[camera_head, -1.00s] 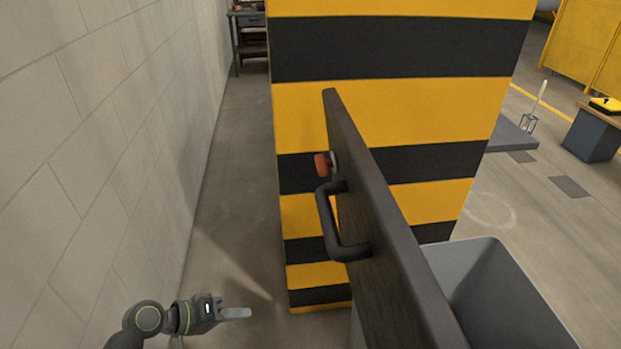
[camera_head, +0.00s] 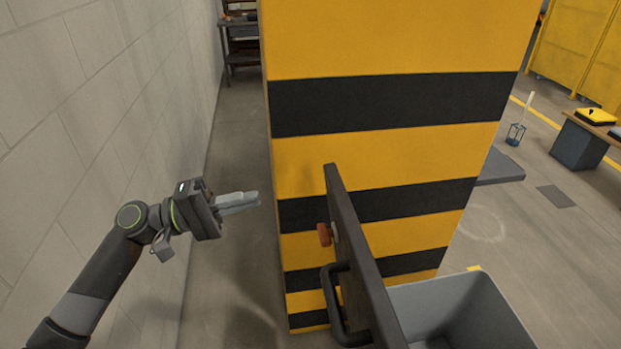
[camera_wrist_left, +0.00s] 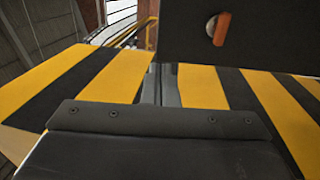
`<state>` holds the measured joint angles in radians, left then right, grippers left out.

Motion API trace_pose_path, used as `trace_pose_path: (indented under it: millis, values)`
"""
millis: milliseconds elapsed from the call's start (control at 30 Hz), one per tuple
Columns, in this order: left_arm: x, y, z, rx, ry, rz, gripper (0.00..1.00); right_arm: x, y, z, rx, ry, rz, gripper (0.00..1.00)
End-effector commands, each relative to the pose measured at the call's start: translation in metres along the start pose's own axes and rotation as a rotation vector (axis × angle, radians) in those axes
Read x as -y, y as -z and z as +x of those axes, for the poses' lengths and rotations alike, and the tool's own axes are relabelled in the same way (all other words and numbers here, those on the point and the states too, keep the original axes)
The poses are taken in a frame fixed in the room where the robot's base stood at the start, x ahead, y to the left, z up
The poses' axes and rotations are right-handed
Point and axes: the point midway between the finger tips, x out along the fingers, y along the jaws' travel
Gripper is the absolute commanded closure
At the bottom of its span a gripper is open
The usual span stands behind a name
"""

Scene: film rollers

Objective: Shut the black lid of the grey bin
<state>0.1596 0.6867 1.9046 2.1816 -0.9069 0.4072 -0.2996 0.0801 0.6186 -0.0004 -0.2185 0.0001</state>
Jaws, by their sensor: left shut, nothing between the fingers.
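The black lid (camera_head: 352,235) stands upright, seen nearly edge-on, at the left side of the grey bin (camera_head: 460,308), whose top is open. A black handle (camera_head: 333,305) and an orange knob (camera_head: 325,234) are on the lid's left face. My left gripper (camera_head: 256,200) is shut and empty, in the air left of the lid and apart from it, pointing right. In the left wrist view the lid (camera_wrist_left: 265,45) and its orange knob (camera_wrist_left: 221,28) fill the upper right, beyond the gripper's fingers (camera_wrist_left: 160,85). My right gripper is not in view.
A large yellow-and-black striped block (camera_head: 390,140) stands close behind the lid and bin. A pale block wall (camera_head: 90,120) runs along the left, near my left arm. Open floor (camera_head: 560,270) lies to the right.

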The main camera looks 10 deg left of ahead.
Motion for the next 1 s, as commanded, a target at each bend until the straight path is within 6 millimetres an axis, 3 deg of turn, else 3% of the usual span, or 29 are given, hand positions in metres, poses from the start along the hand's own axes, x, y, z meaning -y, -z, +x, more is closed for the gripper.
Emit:
trace_pose_path:
  millis: [700, 1000]
  values:
    - [-0.005, 0.0, 0.101, 0.0, -0.002, -0.002, 1.0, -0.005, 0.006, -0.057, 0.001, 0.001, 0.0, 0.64]
    - [-0.001, 0.0, 0.12, -0.001, 0.001, -0.001, 1.0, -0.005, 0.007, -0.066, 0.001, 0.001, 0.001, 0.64]
